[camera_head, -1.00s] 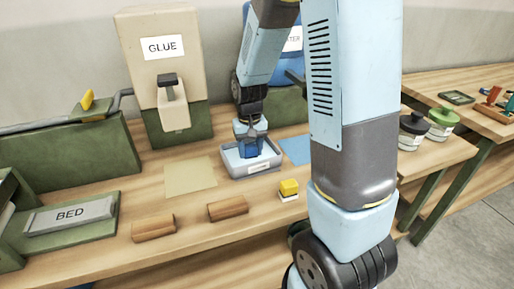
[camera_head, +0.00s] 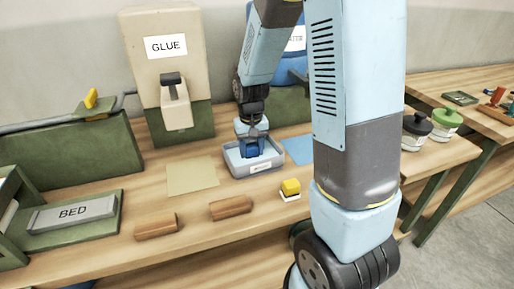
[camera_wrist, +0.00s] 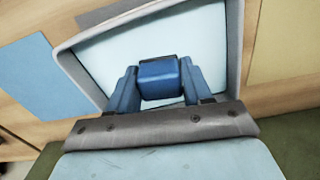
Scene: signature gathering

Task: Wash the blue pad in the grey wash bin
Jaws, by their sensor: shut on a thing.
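The grey wash bin (camera_head: 236,171) sits on the workbench below my arm, with a label on its front wall. My gripper (camera_head: 251,147) points down over the bin and is shut on the blue pad (camera_wrist: 159,78). In the wrist view the pad is a dark blue block between the two blue fingers of my gripper (camera_wrist: 158,84), with the pale bin floor (camera_wrist: 190,40) behind it. I cannot tell whether the pad touches the bin floor. Part of the pad is hidden by the fingers in the head view.
A tan sheet (camera_head: 191,176) lies left of the bin and a blue sheet (camera_head: 298,149) right of it. A yellow-topped block (camera_head: 290,189) and two brown wooden blocks (camera_head: 231,207) lie in front. The GLUE dispenser (camera_head: 165,75) stands behind left, a blue WATER container (camera_head: 291,68) behind right.

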